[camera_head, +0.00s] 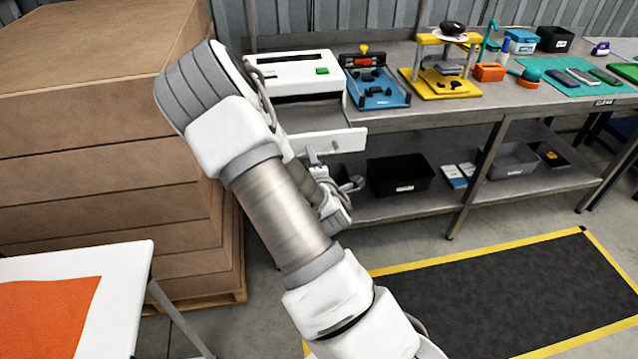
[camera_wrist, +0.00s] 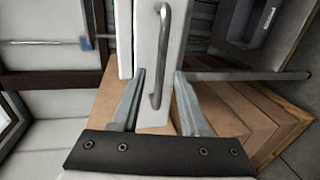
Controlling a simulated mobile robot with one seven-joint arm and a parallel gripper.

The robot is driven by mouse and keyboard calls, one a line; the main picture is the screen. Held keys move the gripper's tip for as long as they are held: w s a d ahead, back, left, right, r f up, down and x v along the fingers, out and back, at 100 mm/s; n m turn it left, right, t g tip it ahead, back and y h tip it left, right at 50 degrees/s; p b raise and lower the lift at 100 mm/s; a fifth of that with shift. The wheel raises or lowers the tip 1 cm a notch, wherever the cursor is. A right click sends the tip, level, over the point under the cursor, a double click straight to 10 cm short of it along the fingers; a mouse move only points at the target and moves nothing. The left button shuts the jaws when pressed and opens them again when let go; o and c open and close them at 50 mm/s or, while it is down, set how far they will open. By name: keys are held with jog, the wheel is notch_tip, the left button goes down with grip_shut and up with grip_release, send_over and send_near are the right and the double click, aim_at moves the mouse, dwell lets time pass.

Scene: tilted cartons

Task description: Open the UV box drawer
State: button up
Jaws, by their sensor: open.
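The UV box (camera_head: 295,72) is a white case with a dark slot and a green button, standing at the left end of the workbench. Its drawer (camera_head: 328,141) stands pulled out from the front, with part of its grey inside showing. In the wrist view the white drawer front (camera_wrist: 147,112) bears a metal bar handle (camera_wrist: 162,50). My gripper (camera_wrist: 159,76) is open, its fingers apart on either side of the handle's lower end. I cannot tell whether either finger touches it. In the head view my arm hides part of the drawer's left side.
Stacked cartons (camera_head: 90,120) stand close on the left. The workbench (camera_head: 440,112) carries a blue fixture (camera_head: 378,90) and a yellow fixture (camera_head: 440,85). A black bin (camera_head: 400,177) sits on the lower shelf. A white table (camera_head: 120,290) is at front left. The dark floor mat (camera_head: 500,300) is clear.

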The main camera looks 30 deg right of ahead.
jog(key=p+v, duration=1.4)
jog(key=shift+s+a, duration=0.1)
dwell(0.7)
